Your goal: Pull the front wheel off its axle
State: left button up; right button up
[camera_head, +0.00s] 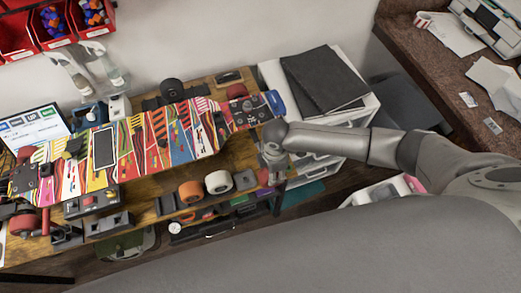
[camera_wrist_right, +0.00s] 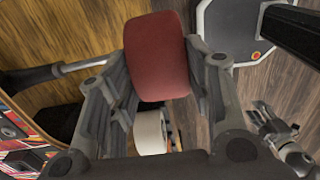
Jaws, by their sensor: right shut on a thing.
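The skateboard (camera_head: 165,135) lies across the workbench with its colourful patterned side up. In the right wrist view, a red wheel (camera_wrist_right: 158,55) sits between the two fingers of my right gripper (camera_wrist_right: 162,72), which are shut on it. A metal axle (camera_wrist_right: 65,69) comes in from the left, from the board edge (camera_wrist_right: 25,125), and runs behind the left finger. That finger hides whether the axle enters the wheel. In the head view my right gripper (camera_head: 272,160) is at the board's right end, on the near side.
Another red wheel (camera_head: 237,91) shows at the board's far right side. A white roll (camera_head: 218,182) and an orange roll (camera_head: 191,191) stand on the bench in front of the board. A white drawer unit (camera_head: 350,110) with dark folders stands right of the bench.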

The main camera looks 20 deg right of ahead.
jog(key=s+r, duration=0.3)
jog(key=r, duration=0.1)
jog(key=shift+s+d, duration=0.1)
jog(key=shift+s, duration=0.05)
dwell(0.7)
